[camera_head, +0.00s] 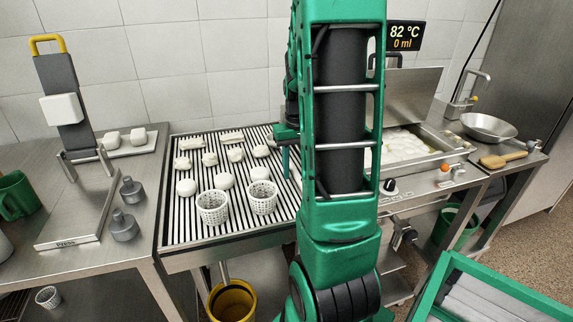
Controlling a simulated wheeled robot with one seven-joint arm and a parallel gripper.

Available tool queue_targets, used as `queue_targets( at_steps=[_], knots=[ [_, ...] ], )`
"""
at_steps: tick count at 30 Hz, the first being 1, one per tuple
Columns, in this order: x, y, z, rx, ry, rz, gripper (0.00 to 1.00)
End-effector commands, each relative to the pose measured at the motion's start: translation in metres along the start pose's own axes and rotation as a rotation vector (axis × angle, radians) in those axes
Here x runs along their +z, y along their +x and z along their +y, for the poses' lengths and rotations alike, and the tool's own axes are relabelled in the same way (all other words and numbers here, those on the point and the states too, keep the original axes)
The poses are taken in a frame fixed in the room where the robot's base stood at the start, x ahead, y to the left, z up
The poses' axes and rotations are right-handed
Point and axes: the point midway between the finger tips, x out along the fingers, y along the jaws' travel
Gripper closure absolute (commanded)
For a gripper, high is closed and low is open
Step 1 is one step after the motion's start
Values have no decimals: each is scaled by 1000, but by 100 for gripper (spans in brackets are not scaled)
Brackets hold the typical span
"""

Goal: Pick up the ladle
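No thing in view can be told for certain as the ladle. A shallow round metal pan or bowl (489,126) sits at the right end of the counter. A wooden paddle or spoon (502,159) lies just in front of it, near the counter edge. My green arm fills the middle of the picture and hides part of the counter and vat. A small green part that looks like my gripper (286,150) shows left of the arm, above the slatted drain table. It is far from the pan and paddle, and its fingers are mostly hidden.
White perforated baskets (212,207) and several white cheese pieces (224,181) stand on the slatted table (180,226). A vat (425,130) with white curd lies right of my arm. A press (62,110) and dark weights (124,225) stand left. A green-framed cart (440,275) is front right.

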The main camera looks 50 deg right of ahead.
Motion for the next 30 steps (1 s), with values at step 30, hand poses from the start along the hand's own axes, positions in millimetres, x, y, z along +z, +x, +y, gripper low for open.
queue_targets(
  at_steps=[30],
  knots=[
    [-1,-10,0,1,0,4,100]
  ],
)
